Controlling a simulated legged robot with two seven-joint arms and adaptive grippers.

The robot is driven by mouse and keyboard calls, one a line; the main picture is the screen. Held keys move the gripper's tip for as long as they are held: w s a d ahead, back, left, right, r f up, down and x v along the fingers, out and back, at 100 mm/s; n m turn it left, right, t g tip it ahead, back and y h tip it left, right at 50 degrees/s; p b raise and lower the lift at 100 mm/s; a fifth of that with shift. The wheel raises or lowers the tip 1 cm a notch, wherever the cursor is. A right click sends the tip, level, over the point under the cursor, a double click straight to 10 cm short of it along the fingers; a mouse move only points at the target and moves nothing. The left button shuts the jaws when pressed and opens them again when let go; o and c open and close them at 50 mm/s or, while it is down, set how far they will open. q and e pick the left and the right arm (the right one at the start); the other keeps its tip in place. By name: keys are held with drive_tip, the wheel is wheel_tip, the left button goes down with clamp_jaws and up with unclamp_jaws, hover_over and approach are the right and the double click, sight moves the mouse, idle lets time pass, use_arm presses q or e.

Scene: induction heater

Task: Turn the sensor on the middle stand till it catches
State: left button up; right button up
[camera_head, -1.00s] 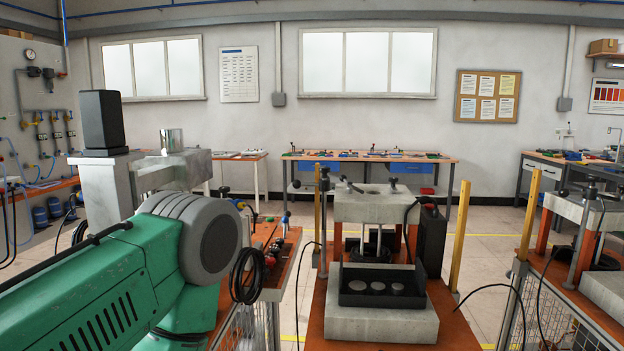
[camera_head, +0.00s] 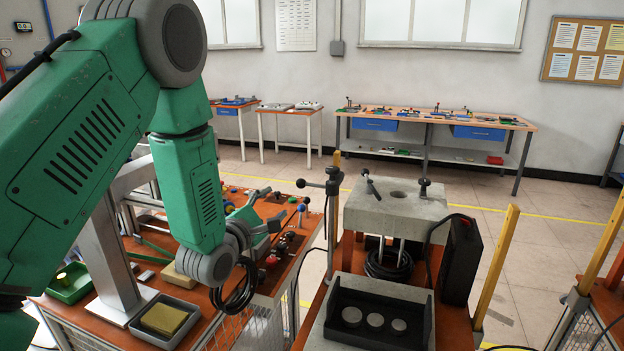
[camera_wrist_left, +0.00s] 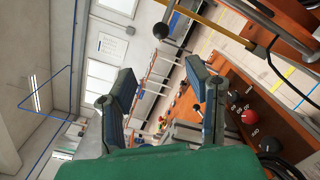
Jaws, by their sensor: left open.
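The middle stand (camera_head: 396,211) has a pale grey block on metal rods, over a black tray with several round discs. At its left a dark upright post (camera_head: 330,220) carries a crosswise bar with a black ball end (camera_head: 300,183). I cannot tell for sure which part is the sensor. My left gripper (camera_head: 272,208) is open and empty, left of this post and apart from it, above the orange bench. In the left wrist view the open fingers (camera_wrist_left: 160,82) have nothing between them, and a black ball on a rod (camera_wrist_left: 160,30) shows beyond them. My right gripper is out of view.
The orange bench (camera_head: 230,192) below my left arm holds a grey tray (camera_head: 150,335), a green tray (camera_head: 85,284), coloured knobs and a coiled black cable. A black box (camera_head: 461,262) and a yellow post (camera_head: 497,262) stand right of the stand. Open floor lies behind.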

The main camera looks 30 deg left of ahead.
sight(299, 187)
use_arm(q)
drive_tip(key=w, duration=0.3)
drive_tip(key=w+p, duration=0.1)
drive_tip(key=w, duration=0.3)
drive_tip(key=w+p, duration=0.1)
drive_tip(key=w, duration=0.3)
drive_tip(key=shift+d+r, duration=0.2)
drive_tip(key=shift+d, duration=0.2)
drive_tip(key=shift+w+a+f, duration=0.15)
drive_tip(key=shift+w+a, duration=0.6)
drive_tip(key=shift+w, duration=0.15)
drive_tip(key=shift+w+a+f, duration=0.15)
drive_tip(key=shift+a+f, duration=0.1)
drive_tip(key=shift+a, duration=0.35)
drive_tip(key=shift+d+r, duration=0.2)
drive_tip(key=shift+d, duration=0.2)
drive_tip(key=c, duration=0.9)
drive_tip(key=shift+d, duration=0.25)
clamp_jaws()
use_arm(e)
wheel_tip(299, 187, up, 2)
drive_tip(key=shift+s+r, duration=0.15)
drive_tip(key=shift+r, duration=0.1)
